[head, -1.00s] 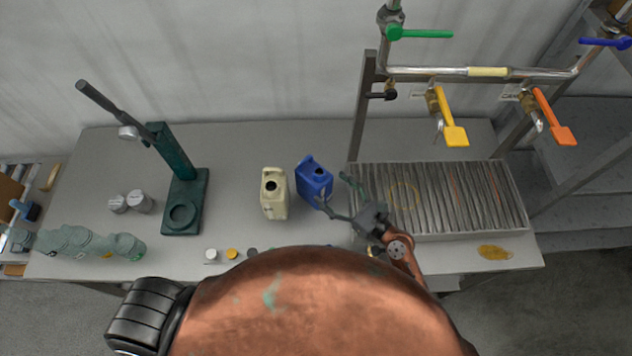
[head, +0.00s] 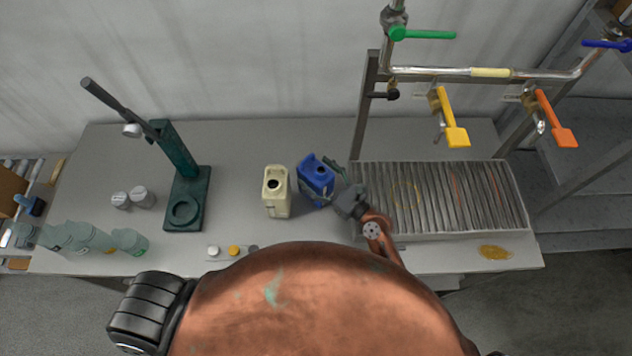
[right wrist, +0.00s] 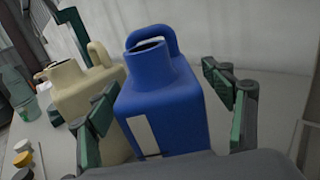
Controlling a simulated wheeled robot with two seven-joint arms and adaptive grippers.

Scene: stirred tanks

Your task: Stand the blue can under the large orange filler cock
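The blue can (head: 316,177) stands upright and uncapped on the table, just left of the slatted tray. It also fills the middle of the right wrist view (right wrist: 165,100). My right gripper (head: 325,180) is open around the blue can, with one finger on each side; in the right wrist view a gap shows at the right finger (right wrist: 232,105). The large orange filler cock (head: 541,110) hangs from the pipe at the right, above the right part of the slatted tray (head: 440,236). My left gripper is not in view.
A cream can (head: 276,196) stands close left of the blue can. A yellow cock (head: 448,115) hangs left of the orange one. A dark green press (head: 183,200), grey bottles (head: 88,238) and loose caps (head: 234,250) are on the left. The slatted tray is clear.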

